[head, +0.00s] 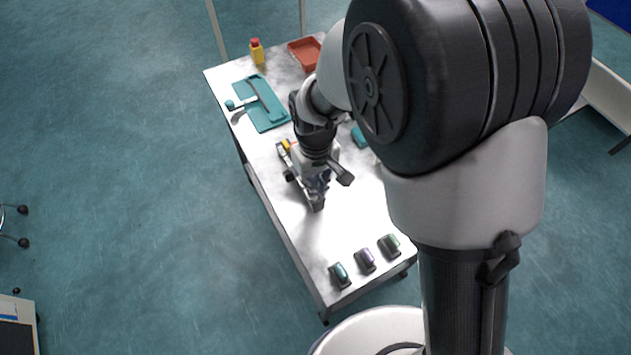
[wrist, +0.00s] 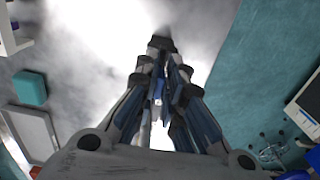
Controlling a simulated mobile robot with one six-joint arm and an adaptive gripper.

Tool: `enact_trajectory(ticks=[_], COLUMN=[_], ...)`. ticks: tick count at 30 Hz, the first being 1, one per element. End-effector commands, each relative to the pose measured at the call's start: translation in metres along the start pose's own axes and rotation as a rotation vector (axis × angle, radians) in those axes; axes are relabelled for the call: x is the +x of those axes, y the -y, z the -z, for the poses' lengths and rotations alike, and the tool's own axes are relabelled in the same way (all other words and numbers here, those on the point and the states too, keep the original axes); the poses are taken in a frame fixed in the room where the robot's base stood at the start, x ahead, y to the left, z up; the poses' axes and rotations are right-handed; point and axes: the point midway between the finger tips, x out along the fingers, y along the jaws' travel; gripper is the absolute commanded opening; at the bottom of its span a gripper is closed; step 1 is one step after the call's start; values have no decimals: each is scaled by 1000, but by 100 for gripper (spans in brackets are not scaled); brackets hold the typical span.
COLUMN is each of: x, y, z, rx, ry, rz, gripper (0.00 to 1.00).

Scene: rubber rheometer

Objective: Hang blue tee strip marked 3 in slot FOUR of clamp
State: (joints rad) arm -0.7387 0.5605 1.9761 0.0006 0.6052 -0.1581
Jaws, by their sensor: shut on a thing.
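My gripper (head: 317,200) is low over the middle of the white table, pointing down. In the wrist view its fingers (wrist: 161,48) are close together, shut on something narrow. Blue shows between and along the fingers, which fits the blue tee strip, but its outline and mark 3 cannot be read. A grey piece with a yellow part (head: 286,146) stands just behind and left of my gripper, partly covered by it. I cannot tell whether this is the clamp, and no slot numbers are readable.
A teal mat (head: 270,123) with a tool, a yellow bottle (head: 257,52) and a red tray (head: 305,53) are at the table's far end. A teal block (head: 358,136) is right of my arm. Bare table lies between.

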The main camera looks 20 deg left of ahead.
Motion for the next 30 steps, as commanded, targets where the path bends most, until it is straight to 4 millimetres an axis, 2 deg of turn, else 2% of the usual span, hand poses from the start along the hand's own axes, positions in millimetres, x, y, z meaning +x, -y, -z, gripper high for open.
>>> enact_trajectory(ticks=[15, 25, 26, 30], x=[19, 21, 21, 21], y=[0, 0, 0, 0], z=[0, 0, 0, 0], rx=[0, 0, 0, 0], ry=[-1, -1, -1, -1], rz=[0, 0, 0, 0], gripper=[0, 0, 10, 19])
